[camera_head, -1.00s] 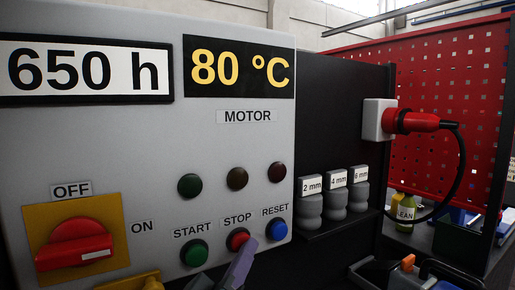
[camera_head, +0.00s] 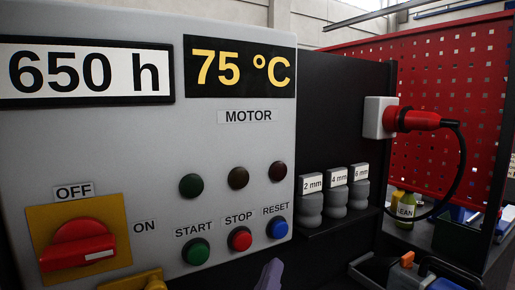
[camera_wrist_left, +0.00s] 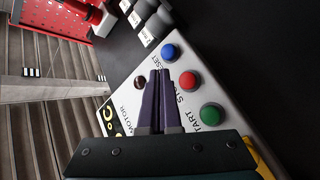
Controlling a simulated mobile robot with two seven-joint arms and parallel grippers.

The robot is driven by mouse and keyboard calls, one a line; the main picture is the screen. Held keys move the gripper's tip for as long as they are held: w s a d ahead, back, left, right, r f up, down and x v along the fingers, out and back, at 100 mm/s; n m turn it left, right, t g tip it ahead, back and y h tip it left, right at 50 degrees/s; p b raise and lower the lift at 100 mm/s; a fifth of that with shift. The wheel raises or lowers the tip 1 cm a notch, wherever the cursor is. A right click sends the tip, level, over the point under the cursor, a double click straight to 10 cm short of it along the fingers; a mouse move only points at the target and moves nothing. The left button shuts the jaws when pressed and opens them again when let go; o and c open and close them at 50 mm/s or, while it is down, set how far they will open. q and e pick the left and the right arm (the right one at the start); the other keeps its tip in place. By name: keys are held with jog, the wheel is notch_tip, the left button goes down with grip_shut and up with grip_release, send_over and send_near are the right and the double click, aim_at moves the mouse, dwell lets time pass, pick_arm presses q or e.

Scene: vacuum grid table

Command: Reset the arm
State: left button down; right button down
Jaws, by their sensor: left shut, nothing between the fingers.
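My left gripper (camera_head: 270,275) shows only as a purple fingertip at the bottom edge of the head view, below the blue RESET button (camera_head: 277,228). In the left wrist view its two purple fingers (camera_wrist_left: 158,74) are shut with nothing between them. They point at the grey control panel (camera_head: 140,150), apart from the buttons in the head view. The red STOP button (camera_head: 239,239) and green START button (camera_head: 195,252) are uncovered. The red rotary switch (camera_head: 78,246) sits on a yellow plate under the OFF label. My right gripper is not in view.
The displays read 650 h (camera_head: 88,70) and 75 °C (camera_head: 240,67). Several grey bottles (camera_head: 335,195) stand on a black shelf right of the panel. A red plug (camera_head: 410,119) with a black cable sits in a white socket. A red perforated board (camera_head: 470,90) stands behind.

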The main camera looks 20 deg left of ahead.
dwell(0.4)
pick_arm(q)
jog(key=s+d+f+m+g+h+p, duration=0.1)
jog(key=s+d+f+m+g+h, duration=0.25)
jog(key=s+m+g+h, duration=0.5)
jog(key=s+a+f+m+g+y+p, duration=0.15)
jog(key=s+a+m+g+y, duration=0.4)
jog(key=s+a, duration=0.65)
notch_tip(320, 180, up, 37)
jog(key=s+d+n+g+p, duration=0.1)
jog(key=s+p, duration=0.1)
jog(key=p, duration=3.5)
jog(key=shift+s+d+y+p, duration=0.25)
jog(key=shift+s+y+p, duration=0.05)
jog(key=shift+s+y, duration=0.1)
